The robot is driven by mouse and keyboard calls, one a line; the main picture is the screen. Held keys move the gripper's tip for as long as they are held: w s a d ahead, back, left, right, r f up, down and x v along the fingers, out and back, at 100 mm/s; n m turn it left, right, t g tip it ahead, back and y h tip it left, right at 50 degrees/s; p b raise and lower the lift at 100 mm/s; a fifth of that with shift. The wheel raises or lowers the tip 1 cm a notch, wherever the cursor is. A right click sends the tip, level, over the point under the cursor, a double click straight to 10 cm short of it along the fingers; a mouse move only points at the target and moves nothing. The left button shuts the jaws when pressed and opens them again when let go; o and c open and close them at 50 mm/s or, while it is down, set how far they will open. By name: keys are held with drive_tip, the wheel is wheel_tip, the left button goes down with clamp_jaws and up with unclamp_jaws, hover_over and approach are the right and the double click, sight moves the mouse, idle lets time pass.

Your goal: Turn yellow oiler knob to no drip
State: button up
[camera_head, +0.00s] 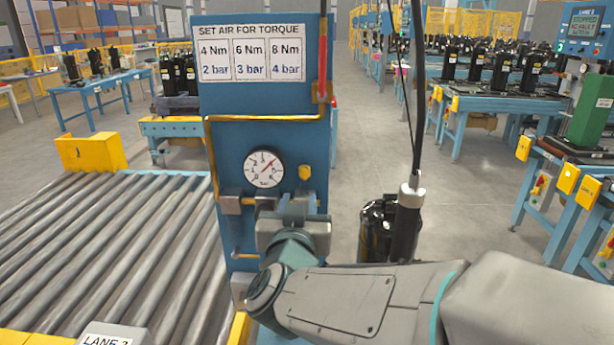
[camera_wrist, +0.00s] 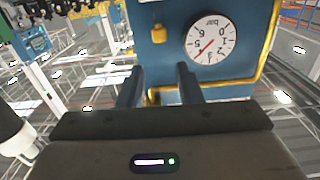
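A yellow knob (camera_head: 305,172) sits on the blue panel (camera_head: 228,130), right of a round pressure gauge (camera_head: 264,169). The knob also shows in the wrist view (camera_wrist: 157,34), where the gauge (camera_wrist: 209,39) appears upside down. I cannot read a drip setting on the knob. My gripper (camera_head: 288,204) is in front of the panel, below the gauge and knob. In the wrist view its two fingers (camera_wrist: 159,80) are apart with nothing between them. The knob shows beyond the gap, apart from the fingertips. Part of the panel's lower fittings is hidden behind my gripper.
A torque and pressure sign (camera_head: 252,53) is on the panel's upper part. A yellow pipe (camera_head: 209,150) runs around the gauge area. A roller conveyor (camera_head: 100,250) lies left. A black tool (camera_head: 406,220) hangs on a cable to the right, close to my arm. Workbenches stand farther right.

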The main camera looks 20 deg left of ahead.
sight(304, 172)
drive_tip(key=x, duration=1.2)
drive_tip(key=shift+w+p, duration=0.15)
drive_tip(key=shift+p, duration=0.2)
clamp_jaws()
